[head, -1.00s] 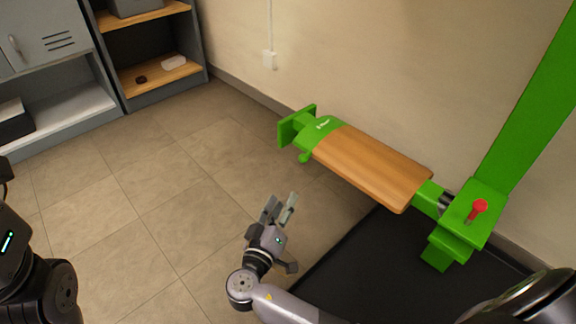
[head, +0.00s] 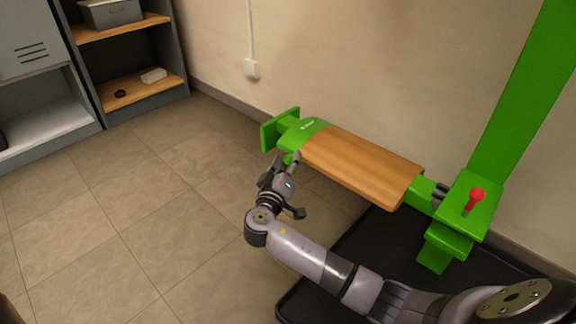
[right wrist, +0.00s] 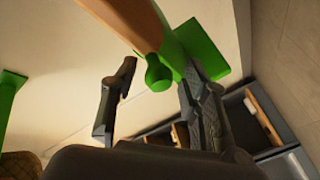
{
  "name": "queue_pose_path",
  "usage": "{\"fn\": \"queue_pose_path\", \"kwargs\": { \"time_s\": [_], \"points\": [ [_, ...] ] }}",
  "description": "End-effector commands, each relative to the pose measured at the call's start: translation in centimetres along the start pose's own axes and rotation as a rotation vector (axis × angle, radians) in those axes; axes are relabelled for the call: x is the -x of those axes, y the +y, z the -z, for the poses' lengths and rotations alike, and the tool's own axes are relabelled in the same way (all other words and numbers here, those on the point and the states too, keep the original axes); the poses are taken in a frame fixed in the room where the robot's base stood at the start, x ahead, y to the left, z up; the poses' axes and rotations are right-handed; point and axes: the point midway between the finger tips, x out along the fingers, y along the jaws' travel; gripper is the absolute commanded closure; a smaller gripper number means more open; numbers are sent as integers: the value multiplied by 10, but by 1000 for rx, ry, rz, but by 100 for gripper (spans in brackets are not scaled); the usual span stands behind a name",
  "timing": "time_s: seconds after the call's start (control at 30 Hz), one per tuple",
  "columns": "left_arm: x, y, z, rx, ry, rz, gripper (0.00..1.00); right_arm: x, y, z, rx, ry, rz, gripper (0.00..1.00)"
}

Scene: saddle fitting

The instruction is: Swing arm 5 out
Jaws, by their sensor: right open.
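The arm (head: 362,165) is a green bar with a wooden pad, reaching left from a green bracket (head: 465,215) with a red-knobbed pin (head: 476,196). A green end plate (head: 281,129) closes its far end; its label is too small to read. A green knob hangs under that end; in the right wrist view the knob (right wrist: 158,75) appears between my fingers. My right gripper (head: 284,160) is open, just below the arm's far end. Contact with the knob cannot be told. My left gripper is out of view.
A tall green post (head: 522,95) rises at the right by the wall. A black mat or platform (head: 375,240) lies under the arm. Grey shelving (head: 130,60) stands at the back left. The tiled floor (head: 130,210) at the left is clear.

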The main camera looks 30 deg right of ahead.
Motion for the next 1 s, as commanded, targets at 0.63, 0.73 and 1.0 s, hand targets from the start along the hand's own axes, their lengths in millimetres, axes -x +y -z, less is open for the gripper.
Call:
{"fn": "queue_pose_path", "kwargs": {
  "time_s": [0.63,0.73,1.0],
  "points": [
    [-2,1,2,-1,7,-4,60,-7,0,0,0,-1,0,75],
    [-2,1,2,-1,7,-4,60,-7,0,0,0,0,1,82],
    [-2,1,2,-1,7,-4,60,-7,-1,0,-1,0,4,100]
  ]
}}
